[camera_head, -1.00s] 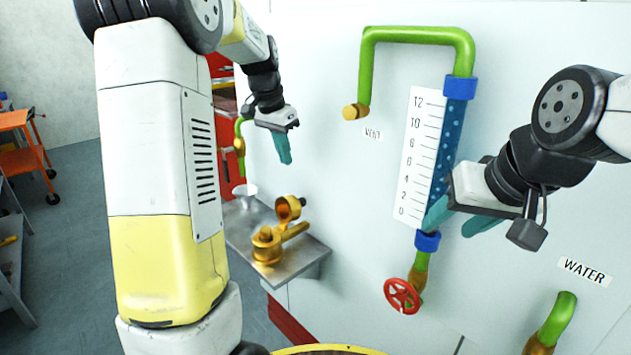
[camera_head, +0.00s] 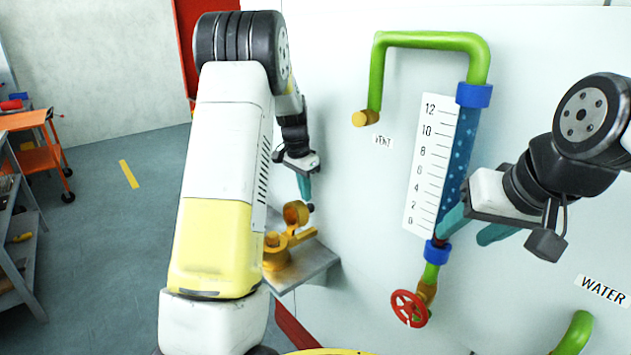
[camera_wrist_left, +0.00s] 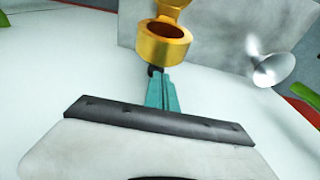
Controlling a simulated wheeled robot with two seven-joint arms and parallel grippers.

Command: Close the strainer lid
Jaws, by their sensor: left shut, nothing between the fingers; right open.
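The brass strainer (camera_head: 276,256) stands on a grey metal shelf, left of centre in the head view. Its round brass lid (camera_head: 296,213) is raised open beside the body, with a dark knob (camera_head: 310,207) on its right side. My left gripper (camera_head: 305,188) points down just above the lid and knob, shut and empty. In the left wrist view, the hollow brass lid (camera_wrist_left: 163,42) is just beyond the shut teal fingertips (camera_wrist_left: 161,92). The dark knob is partly hidden by the tips, so I cannot tell whether they touch. My right gripper (camera_head: 472,229) is open before the gauge, away from the strainer.
The shelf (camera_head: 318,262) juts from a white panel. A silver cup (camera_wrist_left: 272,70) shows in the left wrist view. Right of the shelf are a red valve wheel (camera_head: 409,308) and a gauge scale (camera_head: 430,165). An orange cart (camera_head: 38,160) stands far left on open floor.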

